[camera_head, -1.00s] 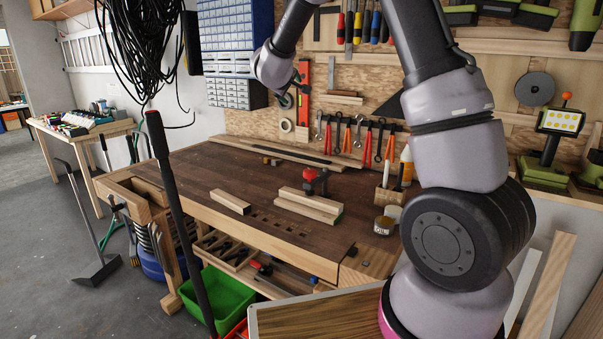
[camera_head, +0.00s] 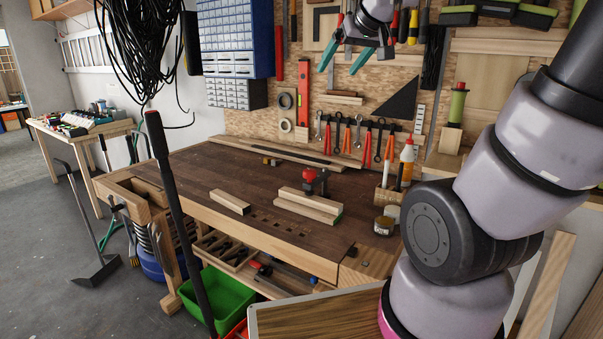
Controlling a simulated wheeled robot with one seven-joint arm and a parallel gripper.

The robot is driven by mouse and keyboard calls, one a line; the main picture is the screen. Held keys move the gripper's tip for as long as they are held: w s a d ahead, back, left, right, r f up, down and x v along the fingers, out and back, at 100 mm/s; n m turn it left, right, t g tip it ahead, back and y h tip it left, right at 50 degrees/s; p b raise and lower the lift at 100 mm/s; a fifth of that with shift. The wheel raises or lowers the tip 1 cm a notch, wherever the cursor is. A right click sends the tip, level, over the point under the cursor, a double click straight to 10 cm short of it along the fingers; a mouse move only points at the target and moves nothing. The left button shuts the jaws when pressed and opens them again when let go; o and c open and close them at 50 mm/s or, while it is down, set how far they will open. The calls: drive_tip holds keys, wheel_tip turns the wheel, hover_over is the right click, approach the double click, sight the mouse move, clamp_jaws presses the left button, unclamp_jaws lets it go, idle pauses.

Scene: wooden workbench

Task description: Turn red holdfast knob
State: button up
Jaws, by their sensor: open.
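The red holdfast knob (camera_head: 309,174) sits on the workbench (camera_head: 200,165), toward its middle right. The dark holdfast body (camera_head: 323,184) stands beside it, just behind two pale wood blocks (camera_head: 309,205), which hide its lower part. My gripper (camera_head: 338,71) is at the top of the view, high above the bench and in front of the tool wall. Its two teal fingers are spread apart with nothing between them. It is well above the knob and slightly to its right, touching nothing.
A separate wood block (camera_head: 230,202) lies left of the holdfast. A wooden holder (camera_head: 388,198) and a small tin (camera_head: 383,226) stand at the bench's right end. Long strips (camera_head: 277,155) lie along the back. The air above the knob is clear.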

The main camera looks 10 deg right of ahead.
drive_tip(key=w+d+f+n+t+h, duration=0.2)
drive_tip(key=w+d+n+h, duration=0.3)
drive_tip(key=w+d, duration=0.55)
drive_tip(key=w+d+f+n+t+y, duration=0.1)
drive_tip(key=w+f+n+t+y, duration=0.15)
drive_tip(key=w+n, duration=0.5)
drive_tip(key=w+d+f+n+t+y, duration=0.1)
drive_tip(key=w+d+f+n+y, duration=0.1)
drive_tip(key=w+f+n, duration=0.4)
drive_tip(key=n+g+y, duration=0.7)
drive_tip(key=n+y, duration=0.8)
drive_tip(key=n, duration=1.4)
approach(310, 174)
drive_tip(key=w+a, duration=0.2)
drive_tip(key=w, duration=0.1)
drive_tip(key=shift+h, duration=0.25)
drive_tip(key=x, duration=1)
drive_tip(key=shift+w+a, duration=0.1)
drive_tip(key=shift+w, duration=0.2)
